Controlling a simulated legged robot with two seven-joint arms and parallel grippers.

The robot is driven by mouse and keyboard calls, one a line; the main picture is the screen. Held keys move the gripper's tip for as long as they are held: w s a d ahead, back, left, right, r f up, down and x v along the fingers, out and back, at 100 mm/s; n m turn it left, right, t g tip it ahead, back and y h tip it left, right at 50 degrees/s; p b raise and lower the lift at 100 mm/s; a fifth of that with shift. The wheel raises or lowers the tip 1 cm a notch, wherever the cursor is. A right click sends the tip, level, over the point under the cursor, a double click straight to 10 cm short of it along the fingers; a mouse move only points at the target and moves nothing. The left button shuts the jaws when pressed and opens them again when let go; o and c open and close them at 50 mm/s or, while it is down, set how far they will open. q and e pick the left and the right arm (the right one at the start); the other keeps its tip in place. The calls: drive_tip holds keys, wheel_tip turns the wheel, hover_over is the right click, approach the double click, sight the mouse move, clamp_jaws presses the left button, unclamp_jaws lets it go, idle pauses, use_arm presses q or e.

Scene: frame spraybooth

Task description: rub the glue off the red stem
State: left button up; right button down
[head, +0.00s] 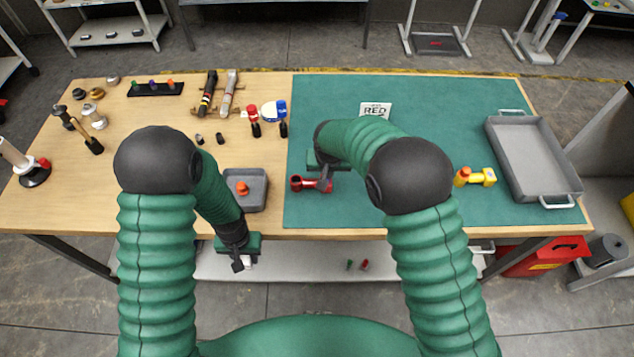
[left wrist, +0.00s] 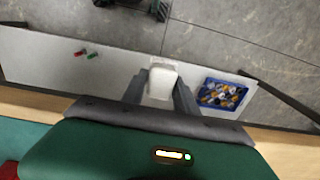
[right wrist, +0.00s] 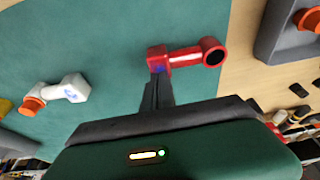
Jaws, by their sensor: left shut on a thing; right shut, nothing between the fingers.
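The red stem (head: 299,183) lies on the green mat (head: 440,110). In the right wrist view the stem (right wrist: 185,56) has a round open end at the right and a blocky end at the left. A small bluish-purple patch (right wrist: 158,69) shows on the blocky end, beside my fingertips. My right gripper (right wrist: 158,82) is shut and empty, its tips at that end; I cannot tell whether they touch it. My left gripper (head: 240,264) is shut on a white block (left wrist: 162,80), held out past the table's front edge, over the lower shelf.
A small grey tray (head: 262,203) with an orange part stands left of the mat. A yellow piece (head: 483,177) and a large grey tray (head: 503,160) are at the right. A white piece with an orange end (right wrist: 68,89) lies on the mat.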

use_arm(q)
drive_tip(key=shift+f, duration=0.25)
use_arm(e)
drive_tip(key=shift+f, duration=0.4)
